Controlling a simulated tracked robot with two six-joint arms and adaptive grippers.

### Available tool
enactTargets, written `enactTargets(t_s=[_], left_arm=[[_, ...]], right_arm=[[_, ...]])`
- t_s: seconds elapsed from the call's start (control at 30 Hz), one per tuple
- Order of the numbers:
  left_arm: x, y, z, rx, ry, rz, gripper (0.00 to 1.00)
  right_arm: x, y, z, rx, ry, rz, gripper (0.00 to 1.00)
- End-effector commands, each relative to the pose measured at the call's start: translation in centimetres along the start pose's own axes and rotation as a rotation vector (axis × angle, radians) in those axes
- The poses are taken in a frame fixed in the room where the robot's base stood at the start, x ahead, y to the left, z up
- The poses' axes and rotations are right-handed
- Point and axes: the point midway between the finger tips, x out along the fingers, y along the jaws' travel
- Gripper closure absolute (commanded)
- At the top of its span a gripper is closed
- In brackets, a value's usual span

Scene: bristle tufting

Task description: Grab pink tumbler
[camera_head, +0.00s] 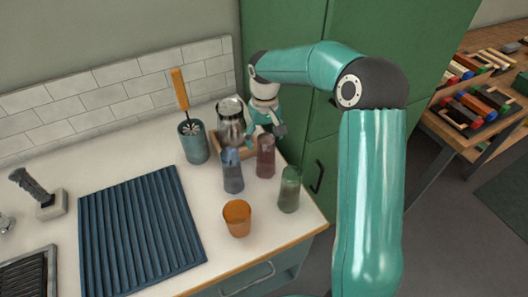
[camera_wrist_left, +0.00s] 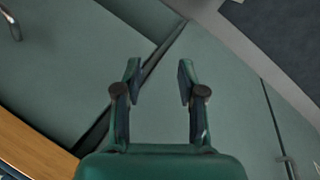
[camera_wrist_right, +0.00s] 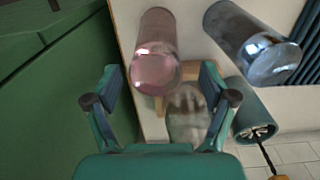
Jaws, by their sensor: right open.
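The pink tumbler (camera_head: 265,158) is a translucent pinkish cylinder standing on the white counter. It stands between the blue tumbler (camera_head: 232,172) and the green tumbler (camera_head: 289,190). My right gripper (camera_head: 266,131) is just behind and above it in the head view, open and empty. In the right wrist view the pink tumbler (camera_wrist_right: 154,52) lies ahead of the open fingers (camera_wrist_right: 160,78), apart from them as far as I can tell. My left gripper (camera_wrist_left: 159,68) is open and empty in the left wrist view, over teal cabinet fronts; the head view does not show it.
A glass jar (camera_head: 231,125) stands in a wooden tray behind the tumblers. A utensil holder (camera_head: 194,142) with a wooden-handled brush is to its left. An orange cup (camera_head: 237,219) is near the front edge. A ribbed blue mat (camera_head: 140,232) covers the left counter.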

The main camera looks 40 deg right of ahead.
Motion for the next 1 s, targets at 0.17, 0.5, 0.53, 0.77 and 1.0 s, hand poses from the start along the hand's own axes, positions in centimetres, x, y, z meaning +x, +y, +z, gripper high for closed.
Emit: enactTargets(t_s=[0.17,0.5,0.53,0.77,1.0], left_arm=[[-0.7,0.2,0.0,0.000,0.000,0.000,0.60],[-0.7,0.3,0.0,0.000,0.000,0.000,0.60],[-0.7,0.3,0.0,0.000,0.000,0.000,0.60],[-0.7,0.3,0.0,0.000,0.000,0.000,0.60],[-0.7,0.3,0.0,0.000,0.000,0.000,0.60]], right_arm=[[2.6,0.3,0.2,0.001,-0.005,0.000,0.17],[4.0,0.3,0.1,0.000,0.000,0.000,0.17],[4.0,0.3,0.1,0.000,0.000,0.000,0.17],[3.9,0.3,0.1,0.000,0.000,0.000,0.53],[3.9,0.2,0.1,-0.001,0.000,0.000,0.93]])
